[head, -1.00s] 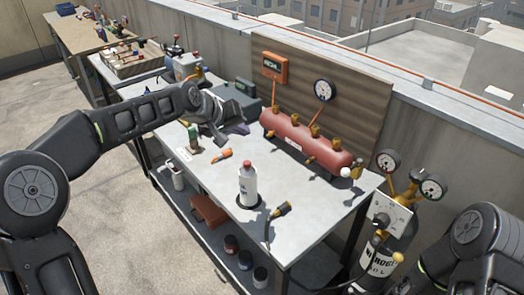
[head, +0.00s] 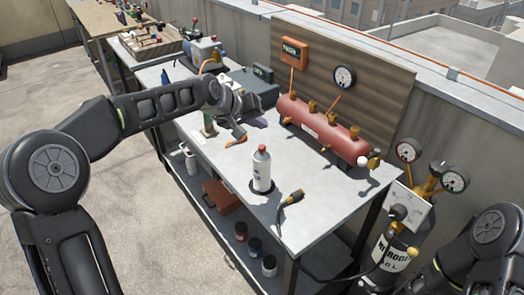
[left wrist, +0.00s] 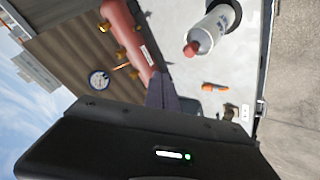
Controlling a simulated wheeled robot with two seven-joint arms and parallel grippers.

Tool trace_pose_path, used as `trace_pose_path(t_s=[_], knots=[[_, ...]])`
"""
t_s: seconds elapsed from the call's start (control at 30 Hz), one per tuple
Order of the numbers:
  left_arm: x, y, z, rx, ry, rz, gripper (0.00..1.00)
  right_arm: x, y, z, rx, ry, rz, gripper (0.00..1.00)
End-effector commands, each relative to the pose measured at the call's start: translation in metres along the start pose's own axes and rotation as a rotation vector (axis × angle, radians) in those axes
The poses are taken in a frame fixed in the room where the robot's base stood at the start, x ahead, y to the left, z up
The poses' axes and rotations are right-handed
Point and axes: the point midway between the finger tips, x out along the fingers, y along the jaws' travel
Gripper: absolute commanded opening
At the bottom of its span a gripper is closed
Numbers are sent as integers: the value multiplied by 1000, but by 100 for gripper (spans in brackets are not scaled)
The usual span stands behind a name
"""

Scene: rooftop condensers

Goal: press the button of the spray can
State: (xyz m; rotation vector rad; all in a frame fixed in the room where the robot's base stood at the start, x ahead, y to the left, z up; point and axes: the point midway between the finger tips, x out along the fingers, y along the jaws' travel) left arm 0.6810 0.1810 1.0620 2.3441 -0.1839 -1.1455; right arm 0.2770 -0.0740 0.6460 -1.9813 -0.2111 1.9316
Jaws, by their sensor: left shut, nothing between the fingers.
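The spray can (head: 262,172) is a white can with a red button (head: 262,149) on top. It stands upright near the front edge of the workbench. It also shows in the left wrist view (left wrist: 218,22), with its red top toward the camera. My left gripper (head: 240,135) is shut and empty, tilted downward. In the head view it is behind and to the left of the can, with a gap between them. My right arm shows at the lower right, but its gripper is out of the picture.
A red tank (head: 322,130) with brass fittings stands behind the can. An orange-handled tool (left wrist: 214,87) lies near my left gripper. A black-handled hose end (head: 291,198) lies right of the can. A nitrogen cylinder (head: 388,252) with gauges stands right of the workbench (head: 310,235).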

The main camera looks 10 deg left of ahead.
Motion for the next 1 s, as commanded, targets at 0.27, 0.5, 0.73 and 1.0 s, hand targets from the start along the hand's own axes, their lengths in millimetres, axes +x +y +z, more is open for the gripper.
trace_pose_path(t_s=[0.27,0.5,0.73,1.0], knots=[[27,-19,20,1,0,0,0,26,9,-2,-3,4,-4,36],[33,-24,24,1,0,0,0,32,11,-2,-3,5,-4,36],[32,-24,24,1,0,0,0,31,11,-2,-3,6,-4,36],[32,-24,24,1,0,0,0,31,11,-2,-3,6,-4,36]])
